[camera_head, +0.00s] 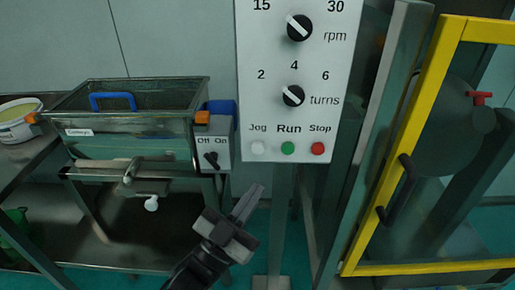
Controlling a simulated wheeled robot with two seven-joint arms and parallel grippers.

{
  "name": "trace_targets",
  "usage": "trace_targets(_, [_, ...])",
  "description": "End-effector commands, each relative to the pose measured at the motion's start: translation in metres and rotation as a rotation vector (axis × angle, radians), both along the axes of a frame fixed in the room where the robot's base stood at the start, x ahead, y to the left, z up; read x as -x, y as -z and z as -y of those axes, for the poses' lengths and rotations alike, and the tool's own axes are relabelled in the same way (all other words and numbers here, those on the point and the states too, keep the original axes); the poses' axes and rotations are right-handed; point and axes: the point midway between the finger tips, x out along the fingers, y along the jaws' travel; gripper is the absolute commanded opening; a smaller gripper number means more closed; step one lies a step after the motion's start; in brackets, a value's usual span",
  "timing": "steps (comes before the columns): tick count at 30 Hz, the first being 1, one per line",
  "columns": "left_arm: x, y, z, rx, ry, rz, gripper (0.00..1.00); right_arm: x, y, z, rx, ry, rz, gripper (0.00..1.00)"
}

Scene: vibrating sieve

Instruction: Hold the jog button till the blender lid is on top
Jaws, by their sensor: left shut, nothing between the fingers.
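The white jog button (257,148), labelled "Jog", is at the lower left of the grey control panel (270,85). The green Run button (288,148) and red Stop button (318,149) are in the same row. My left gripper (249,202) is shut and empty, below the panel and apart from the jog button, its fingers pointing up. A rounded grey vessel (440,125), seemingly the blender, is at the right behind a yellow frame. A red handle (479,98) sticks out at its upper right; I cannot tell whether it belongs to the lid. My right gripper is out of view.
The yellow-framed guard (400,150) with a black handle (405,185) stands right of the panel. Space between my gripper and the panel looks clear.

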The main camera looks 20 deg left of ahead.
Motion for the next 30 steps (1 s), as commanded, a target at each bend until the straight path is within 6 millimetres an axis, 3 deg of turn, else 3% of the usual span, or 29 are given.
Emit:
trace_targets(7, [-0.012, 0.001, -0.004, -0.001, -0.001, 0.003, 0.0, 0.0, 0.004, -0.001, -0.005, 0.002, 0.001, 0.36])
trace_targets(21, [-0.071, 0.002, -0.021, 0.001, -0.001, 0.0, 0.0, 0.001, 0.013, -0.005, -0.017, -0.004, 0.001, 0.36])
trace_targets(30, [-0.085, 0.0, -0.025, 0.001, -0.001, -0.002, 0.0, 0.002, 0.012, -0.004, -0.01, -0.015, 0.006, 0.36])
